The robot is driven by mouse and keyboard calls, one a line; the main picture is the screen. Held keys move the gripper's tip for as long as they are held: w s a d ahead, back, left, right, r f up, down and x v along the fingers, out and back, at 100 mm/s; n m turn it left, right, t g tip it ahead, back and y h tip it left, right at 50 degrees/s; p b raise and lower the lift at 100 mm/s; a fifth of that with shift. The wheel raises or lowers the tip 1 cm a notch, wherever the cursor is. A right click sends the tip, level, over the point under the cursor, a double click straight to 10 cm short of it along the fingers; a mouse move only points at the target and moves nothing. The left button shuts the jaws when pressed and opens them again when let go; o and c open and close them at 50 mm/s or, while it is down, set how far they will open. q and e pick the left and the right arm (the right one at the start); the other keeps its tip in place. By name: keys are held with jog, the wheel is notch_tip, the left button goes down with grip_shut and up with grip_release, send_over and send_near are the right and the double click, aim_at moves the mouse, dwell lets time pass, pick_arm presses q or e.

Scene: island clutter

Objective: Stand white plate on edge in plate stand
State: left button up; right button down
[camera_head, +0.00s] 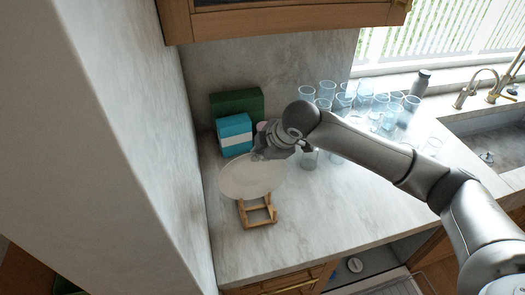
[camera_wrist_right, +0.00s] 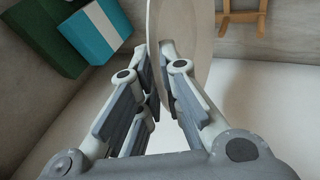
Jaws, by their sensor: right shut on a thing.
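The white plate (camera_head: 252,177) is held tilted above the marble counter, in front of the blue box. My right gripper (camera_head: 262,152) is shut on the plate's upper right edge. In the right wrist view, the plate (camera_wrist_right: 180,30) shows nearly edge-on between the fingers of my right gripper (camera_wrist_right: 162,75). The wooden plate stand (camera_head: 259,215) is on the counter just below the plate, and the plate covers its back part. Part of the stand (camera_wrist_right: 243,17) also shows at the top of the right wrist view. I cannot tell whether plate and stand touch. My left gripper is not in view.
A blue and white box (camera_head: 234,134) and a dark green box (camera_head: 238,102) stand behind the plate, near the wall corner. Several clear glasses (camera_head: 366,103) and a dark bottle (camera_head: 420,83) stand at the back right. The front right counter (camera_head: 330,210) is clear.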

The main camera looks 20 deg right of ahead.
jog(key=shift+f+b, duration=0.45)
jog(key=shift+f, duration=1.05)
jog(key=c, duration=1.5)
grip_release()
jog(key=p+v, duration=0.1)
jog(key=v, duration=0.6)
jog(key=shift+p, duration=0.4)
